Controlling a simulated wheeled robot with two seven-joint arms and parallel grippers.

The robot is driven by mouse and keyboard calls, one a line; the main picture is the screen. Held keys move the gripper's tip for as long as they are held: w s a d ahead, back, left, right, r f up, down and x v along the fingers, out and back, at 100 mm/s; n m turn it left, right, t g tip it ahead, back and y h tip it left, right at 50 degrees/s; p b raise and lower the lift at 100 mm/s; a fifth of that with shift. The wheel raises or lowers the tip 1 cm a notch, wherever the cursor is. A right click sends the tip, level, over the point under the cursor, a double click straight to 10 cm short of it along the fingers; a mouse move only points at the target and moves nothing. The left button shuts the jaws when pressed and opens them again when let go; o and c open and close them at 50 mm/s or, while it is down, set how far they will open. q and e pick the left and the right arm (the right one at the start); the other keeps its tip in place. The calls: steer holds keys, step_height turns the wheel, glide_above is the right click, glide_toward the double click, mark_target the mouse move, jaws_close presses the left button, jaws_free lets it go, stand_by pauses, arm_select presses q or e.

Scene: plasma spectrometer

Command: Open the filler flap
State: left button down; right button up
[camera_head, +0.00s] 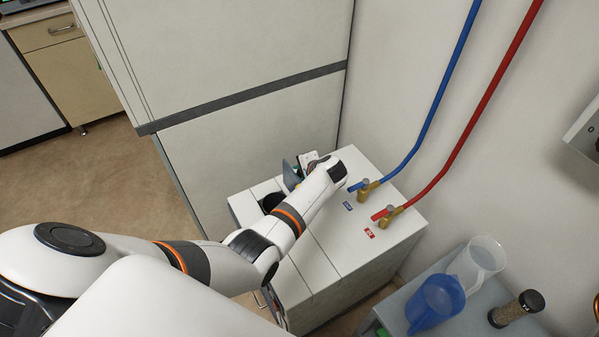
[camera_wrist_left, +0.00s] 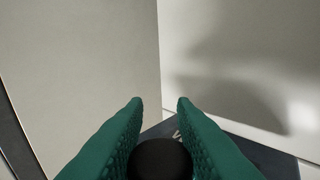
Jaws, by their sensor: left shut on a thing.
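A black rounded shape covers the lower middle there. The exact grip contact is hidden. My right gripper is not in view.
The white cabinet (camera_head: 345,245) has brass fittings with a blue hose (camera_head: 432,105) and a red hose (camera_head: 487,100). A tall white cabinet (camera_head: 250,125) stands close behind the gripper. A blue jug (camera_head: 436,303) and a clear jug (camera_head: 478,262) stand at the lower right.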

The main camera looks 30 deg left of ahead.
arm_select(q)
steer(key=shift+s+a+f, duration=0.15)
steer(key=shift+s+a, duration=0.05)
steer(key=c, duration=1.2)
jaws_free()
steer(key=shift+w+a, duration=0.1)
steer(key=shift+o, duration=0.2)
steer(key=shift+w, duration=0.1)
steer(key=shift+d+r, duration=0.4)
steer(key=shift+d, duration=0.1)
steer(key=p+v, duration=0.1)
steer(key=v, duration=1)
steer(key=shift+s+p, duration=0.2)
steer(key=shift+p, duration=0.1)
steer(key=shift+a, duration=0.1)
steer(key=shift+f, duration=0.1)
